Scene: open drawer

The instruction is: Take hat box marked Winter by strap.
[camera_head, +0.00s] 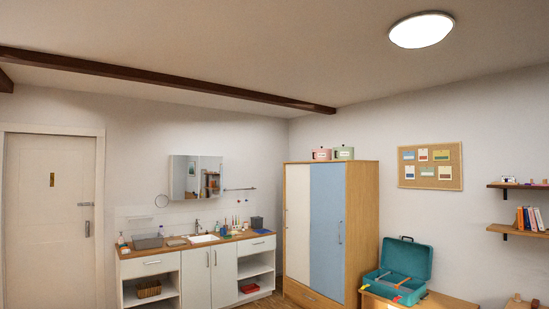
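Two small round boxes stand side by side on top of the tall wardrobe (364,200). The left one is a pink-red box (322,155) and the right one is a pale green box (343,153). Each seems to have a light label on its front and a strap or handle on top. The labels are too small to read, so I cannot tell which is marked Winter. My gripper is not in view.
The wardrobe has a white door and a blue door, both shut. An open teal case (404,266) sits on a low wooden surface to its right. A sink counter (197,243) with several items stands left. Wall shelves (518,231) are at the far right.

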